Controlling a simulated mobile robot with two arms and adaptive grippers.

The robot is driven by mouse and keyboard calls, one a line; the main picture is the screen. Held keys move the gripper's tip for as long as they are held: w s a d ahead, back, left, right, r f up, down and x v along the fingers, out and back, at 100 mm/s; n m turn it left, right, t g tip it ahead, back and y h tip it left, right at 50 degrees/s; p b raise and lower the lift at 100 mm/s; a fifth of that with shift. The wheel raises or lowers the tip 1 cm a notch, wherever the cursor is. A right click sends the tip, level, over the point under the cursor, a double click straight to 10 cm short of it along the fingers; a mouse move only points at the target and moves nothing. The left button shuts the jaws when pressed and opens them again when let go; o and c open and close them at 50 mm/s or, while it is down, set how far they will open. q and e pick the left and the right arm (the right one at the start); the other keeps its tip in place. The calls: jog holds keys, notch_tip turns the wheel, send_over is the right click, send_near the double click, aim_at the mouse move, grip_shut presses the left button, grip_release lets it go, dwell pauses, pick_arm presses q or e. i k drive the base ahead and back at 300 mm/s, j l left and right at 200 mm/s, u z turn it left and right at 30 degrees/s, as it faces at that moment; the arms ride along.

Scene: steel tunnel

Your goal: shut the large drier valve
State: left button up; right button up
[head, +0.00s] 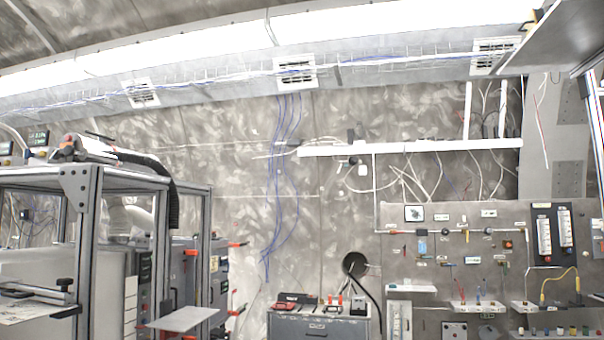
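A grey wall panel (455,275) at the lower right carries thin piping and several small fittings. A light blue cylinder (422,246) sits on its upper left part, near small red and dark fittings. The labels are too small to read, so I cannot tell which fitting is the large drier valve, nor whether it is open or shut. Neither of my grippers shows in the head view.
A grey cabinet (318,328) with tools on top stands left of the panel. A framed rack (88,215) with equipment fills the left side. Two flowmeter-like tubes (554,232) hang at the panel's right. Blue cables (283,190) run down the bare wall.

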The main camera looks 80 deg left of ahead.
aim_at(28, 153)
jog(key=u, duration=3.95)
jog(key=i, duration=1.55)
